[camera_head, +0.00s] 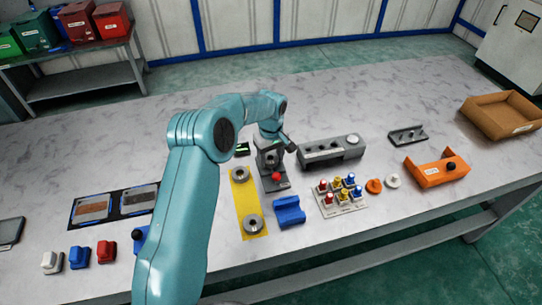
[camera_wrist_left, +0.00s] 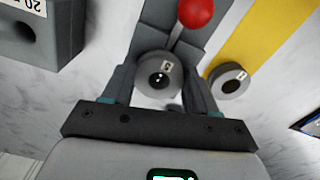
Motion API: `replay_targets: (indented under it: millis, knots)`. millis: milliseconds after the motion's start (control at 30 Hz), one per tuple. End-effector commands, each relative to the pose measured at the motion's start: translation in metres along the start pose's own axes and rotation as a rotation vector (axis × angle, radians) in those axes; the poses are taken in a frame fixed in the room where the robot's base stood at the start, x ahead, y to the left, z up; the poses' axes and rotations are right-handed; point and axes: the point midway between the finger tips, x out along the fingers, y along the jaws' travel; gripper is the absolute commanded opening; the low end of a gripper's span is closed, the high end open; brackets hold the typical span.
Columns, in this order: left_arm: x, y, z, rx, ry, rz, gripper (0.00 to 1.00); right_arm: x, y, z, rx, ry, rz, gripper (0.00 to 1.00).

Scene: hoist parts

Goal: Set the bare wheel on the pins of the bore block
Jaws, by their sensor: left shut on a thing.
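My left gripper (camera_wrist_left: 158,88) is shut on a grey wheel (camera_wrist_left: 147,68) with a small white label and a dark central bore. A small bright spot shows in the bore. In the head view the left gripper (camera_head: 270,137) is over a dark grey stand with a red ball knob (camera_head: 276,176); the wheel there is hard to make out. The stand (camera_wrist_left: 168,14) lies just past the wheel in the wrist view; whether they touch I cannot tell. A long grey block with holes (camera_head: 322,154) stands to the right; I cannot tell which part is the bore block. No pins show clearly. My right gripper is out of view.
Two more grey wheels (camera_head: 253,224) (camera_head: 239,174) lie on a yellow mat (camera_head: 247,202). A blue cradle (camera_head: 289,212), a rack of coloured pegs (camera_head: 340,196) and an orange bracket (camera_head: 437,172) stand nearer the front and right. Clear table lies behind the arm.

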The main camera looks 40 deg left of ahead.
Motion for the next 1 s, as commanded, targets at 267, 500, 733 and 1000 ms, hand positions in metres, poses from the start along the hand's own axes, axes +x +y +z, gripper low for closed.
replay_targets:
  millis: [267,500,733,1000]
  knots:
    - [0.0038,0.0002,-0.0003,0.0,0.001,0.001,0.13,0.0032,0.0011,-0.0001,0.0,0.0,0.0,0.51]
    - [0.0037,0.0002,-0.0003,0.0,0.001,0.001,0.13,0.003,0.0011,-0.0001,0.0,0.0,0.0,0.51]
    - [0.0039,0.0002,-0.0001,0.0,0.001,0.001,0.88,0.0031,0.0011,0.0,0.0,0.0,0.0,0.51]
    - [0.0015,-0.0001,0.0001,0.0,0.0,0.0,0.88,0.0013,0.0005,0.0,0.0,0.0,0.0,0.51]
